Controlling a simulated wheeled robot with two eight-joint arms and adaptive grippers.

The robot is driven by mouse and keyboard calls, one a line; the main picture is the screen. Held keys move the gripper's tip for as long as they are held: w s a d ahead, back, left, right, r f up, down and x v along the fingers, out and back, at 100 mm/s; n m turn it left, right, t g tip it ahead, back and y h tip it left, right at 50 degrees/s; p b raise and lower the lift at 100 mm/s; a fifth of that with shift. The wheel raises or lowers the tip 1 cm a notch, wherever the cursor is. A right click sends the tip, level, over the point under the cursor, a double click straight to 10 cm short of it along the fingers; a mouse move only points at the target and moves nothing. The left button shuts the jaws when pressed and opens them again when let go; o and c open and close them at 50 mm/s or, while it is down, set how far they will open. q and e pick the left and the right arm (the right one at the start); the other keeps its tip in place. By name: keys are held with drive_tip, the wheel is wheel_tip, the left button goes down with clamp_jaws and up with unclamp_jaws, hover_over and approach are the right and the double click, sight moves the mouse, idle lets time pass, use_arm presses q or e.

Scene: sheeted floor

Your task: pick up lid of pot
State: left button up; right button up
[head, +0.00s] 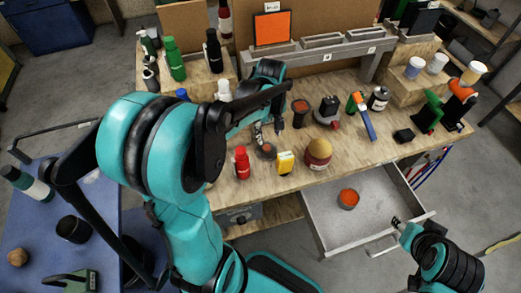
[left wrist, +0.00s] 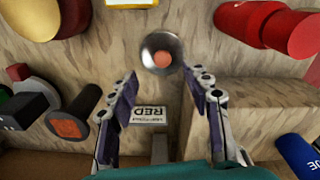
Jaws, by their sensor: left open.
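The lid (left wrist: 150,43) is a small round grey piece with an orange-pink centre, lying on the wooden bench top in the left wrist view. In the head view it shows as a dark disc (head: 266,151) near the bench's front. My left gripper (left wrist: 161,76) is open above the bench, with the lid just beyond its fingertips and nothing between the fingers. It also shows in the head view (head: 258,134), partly hidden by its arm. A small pot with orange contents (head: 348,198) sits in the open drawer. My right gripper (head: 396,221) is by the drawer's right side; its fingers are too small to judge.

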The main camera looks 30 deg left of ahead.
sight(267, 146)
use_arm(q)
drive_tip(key=shift+w+a+f, duration=0.1)
drive_tip(key=shift+a+f, duration=0.2)
drive_tip(key=shift+f+n, duration=0.3)
drive_tip(key=shift+f, duration=0.05)
wheel_tip(267, 146, down, 7)
drive_tip(key=b, duration=0.3)
drive_tip(key=shift+w+a+f+b, duration=0.1)
drive_tip(key=shift+w+a+b, duration=0.05)
drive_tip(key=shift+b, duration=0.25)
drive_tip(key=shift+c, duration=0.9)
drive_tip(key=c, duration=0.9)
